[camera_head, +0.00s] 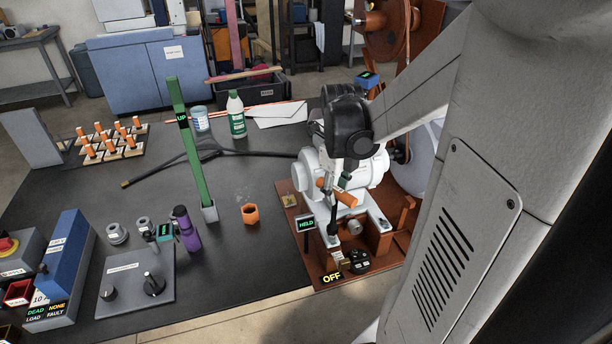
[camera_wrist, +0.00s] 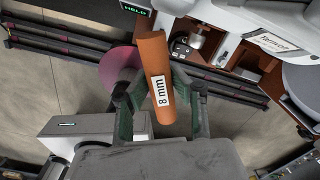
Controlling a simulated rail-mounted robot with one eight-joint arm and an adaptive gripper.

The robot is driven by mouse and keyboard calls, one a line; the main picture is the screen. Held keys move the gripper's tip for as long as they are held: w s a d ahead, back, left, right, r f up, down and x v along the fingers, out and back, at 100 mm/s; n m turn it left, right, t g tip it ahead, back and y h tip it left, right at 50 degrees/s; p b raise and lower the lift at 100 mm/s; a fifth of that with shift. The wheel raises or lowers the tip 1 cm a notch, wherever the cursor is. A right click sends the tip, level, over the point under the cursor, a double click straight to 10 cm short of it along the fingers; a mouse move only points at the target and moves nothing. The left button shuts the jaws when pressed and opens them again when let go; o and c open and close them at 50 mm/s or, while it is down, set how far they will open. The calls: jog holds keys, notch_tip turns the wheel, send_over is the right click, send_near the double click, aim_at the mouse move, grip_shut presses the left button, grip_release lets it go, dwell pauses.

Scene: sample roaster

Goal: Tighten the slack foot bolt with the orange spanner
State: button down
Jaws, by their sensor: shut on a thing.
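The orange spanner (camera_wrist: 158,68) shows in the wrist view as an orange handle marked "8 mm". My gripper (camera_wrist: 160,98) is shut on it, with green fingers on both sides. In the head view the orange handle (camera_head: 345,197) is tilted in front of the white machine, below the black wrist of my arm. A thin dark shaft runs down from near the handle toward the machine's left foot (camera_head: 331,229). I cannot tell whether the spanner touches a bolt. The slack foot bolt cannot be picked out.
The machine stands on a red-brown base (camera_head: 310,265), with "HELD" (camera_head: 306,224) and "OFF" (camera_head: 332,277) signs nearby. A green lever (camera_head: 190,150), purple bottle (camera_head: 187,229) and orange hexagonal piece (camera_head: 250,213) stand to the left. The black table (camera_head: 90,195) has bare areas between them.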

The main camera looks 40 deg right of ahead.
jog(key=shift+r, duration=0.25)
notch_tip(320, 180, up, 5)
jog(key=p, duration=0.3)
jog(key=shift+p, duration=0.35)
jog(key=shift+f, duration=0.1)
